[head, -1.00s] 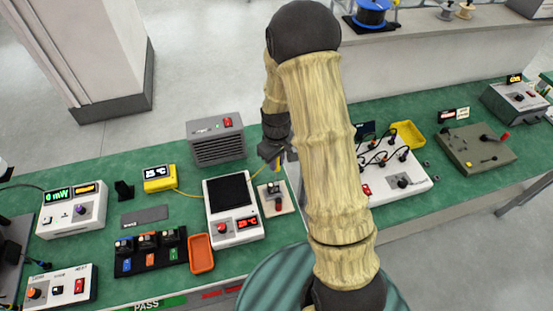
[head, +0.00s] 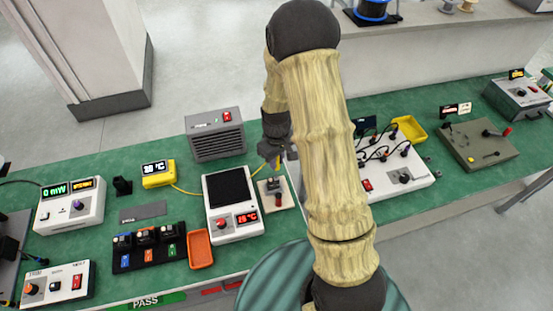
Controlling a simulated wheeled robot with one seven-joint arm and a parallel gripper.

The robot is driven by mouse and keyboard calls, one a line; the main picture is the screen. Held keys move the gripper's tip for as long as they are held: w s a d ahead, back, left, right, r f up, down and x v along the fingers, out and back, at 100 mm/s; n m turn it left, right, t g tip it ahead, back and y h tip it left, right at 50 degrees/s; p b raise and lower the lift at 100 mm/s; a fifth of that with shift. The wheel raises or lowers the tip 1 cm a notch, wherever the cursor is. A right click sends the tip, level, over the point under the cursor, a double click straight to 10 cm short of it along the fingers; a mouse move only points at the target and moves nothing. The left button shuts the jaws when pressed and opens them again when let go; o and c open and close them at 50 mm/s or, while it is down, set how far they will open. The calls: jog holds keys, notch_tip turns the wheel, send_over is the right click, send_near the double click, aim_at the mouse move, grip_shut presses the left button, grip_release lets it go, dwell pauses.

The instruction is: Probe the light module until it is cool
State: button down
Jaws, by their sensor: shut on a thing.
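A small dark module with a red tag (head: 278,200) sits on a pale square pad (head: 287,204), right of the hot plate. It appears to be the light module. My gripper (head: 274,163) is just above and behind it, shut on a slim yellow probe (head: 275,167). The probe points down toward the module; I cannot tell whether its tip touches. A thin yellow cable (head: 188,191) runs from the yellow thermometer (head: 158,174) behind the hot plate toward my gripper. The thermometer's lit °C reading is too small to read surely. My arm hides part of the bench.
The white hot plate (head: 237,224) with a red display stands close left of the pad. A grey fan box (head: 215,136) stands behind. A black rack (head: 122,265) with several tagged modules and an orange tray (head: 201,261) lie left. A white cabled box (head: 412,186) stands right.

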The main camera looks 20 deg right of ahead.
jog(key=shift+f, duration=0.4)
dwell(0.5)
jog(key=shift+r+p, duration=2.5)
jog(key=shift+r, duration=1.1)
jog(key=shift+f, duration=0.1)
